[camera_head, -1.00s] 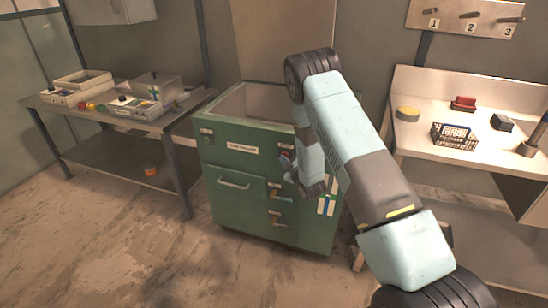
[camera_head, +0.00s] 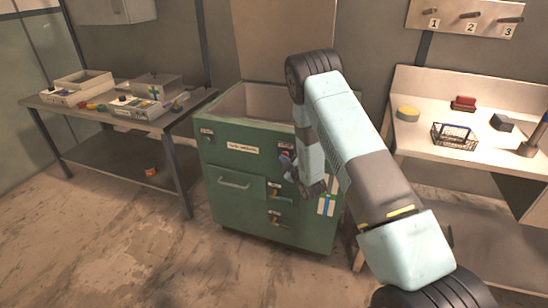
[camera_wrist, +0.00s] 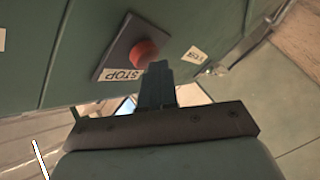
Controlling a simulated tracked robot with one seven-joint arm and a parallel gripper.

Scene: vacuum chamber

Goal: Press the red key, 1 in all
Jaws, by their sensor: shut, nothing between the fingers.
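The red key (camera_wrist: 145,52) is a round red button on a dark square plate with a STOP label, on the green cabinet (camera_head: 231,165). In the wrist view my gripper (camera_wrist: 158,70) is shut and empty. Its fingertips overlap the lower right edge of the red key; I cannot tell whether they touch it. In the head view my gripper (camera_head: 287,160) is at the cabinet's front, partly hidden by my arm. I cannot make out the red key clearly there.
A second small label (camera_wrist: 194,55) sits right of the STOP plate. The cabinet front has a handle (camera_head: 234,183) and small switches below my gripper. A table with boxes (camera_head: 140,108) stands left; a bench with a wire basket (camera_head: 454,137) stands right.

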